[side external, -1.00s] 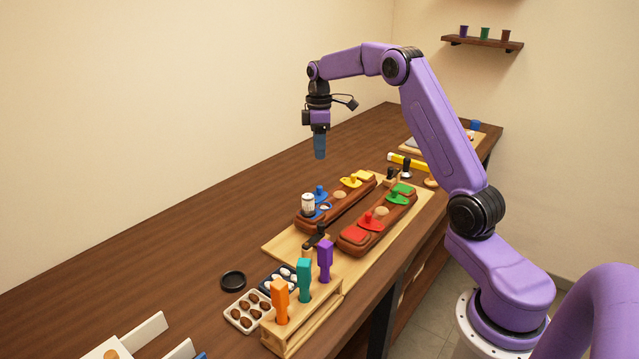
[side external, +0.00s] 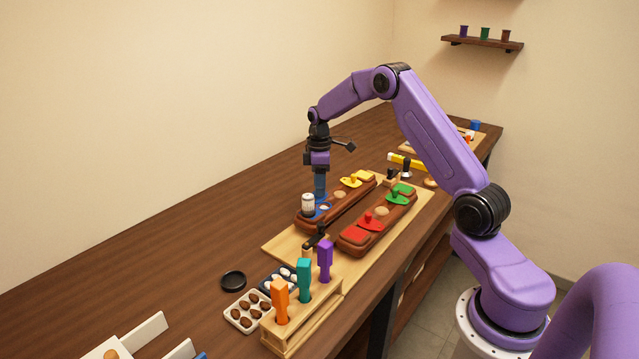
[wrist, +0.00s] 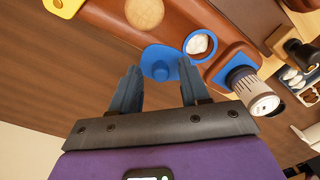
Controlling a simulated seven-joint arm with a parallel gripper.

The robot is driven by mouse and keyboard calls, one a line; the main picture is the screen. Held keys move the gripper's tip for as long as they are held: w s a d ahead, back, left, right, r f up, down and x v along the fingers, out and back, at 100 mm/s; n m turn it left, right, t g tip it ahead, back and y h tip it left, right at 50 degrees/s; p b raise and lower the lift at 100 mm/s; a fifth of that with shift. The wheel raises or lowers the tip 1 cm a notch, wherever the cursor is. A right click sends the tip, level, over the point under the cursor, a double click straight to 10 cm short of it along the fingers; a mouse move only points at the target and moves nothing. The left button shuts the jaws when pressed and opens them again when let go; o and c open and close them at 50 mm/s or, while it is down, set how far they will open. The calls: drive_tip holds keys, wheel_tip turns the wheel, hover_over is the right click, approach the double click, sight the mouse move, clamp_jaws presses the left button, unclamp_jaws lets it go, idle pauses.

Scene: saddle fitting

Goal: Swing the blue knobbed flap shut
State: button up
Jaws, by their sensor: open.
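The blue knobbed flap (wrist: 160,62) lies swung aside on the left wooden block (side external: 345,208), beside a blue-rimmed pocket (wrist: 200,45) with a white piece in it. The pocket is uncovered. My gripper (wrist: 159,72) is open and points down, its two dark blue fingers on either side of the flap's knob in the wrist view. In the side view my gripper (side external: 319,196) is low over the flap and hides most of it. Whether the fingers touch the knob, I cannot tell.
A yellow flap (side external: 351,181) is on the same block. The right block (side external: 377,222) carries red and green flaps. A tool rack (side external: 300,310) stands in front.

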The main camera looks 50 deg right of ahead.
clamp_jaws()
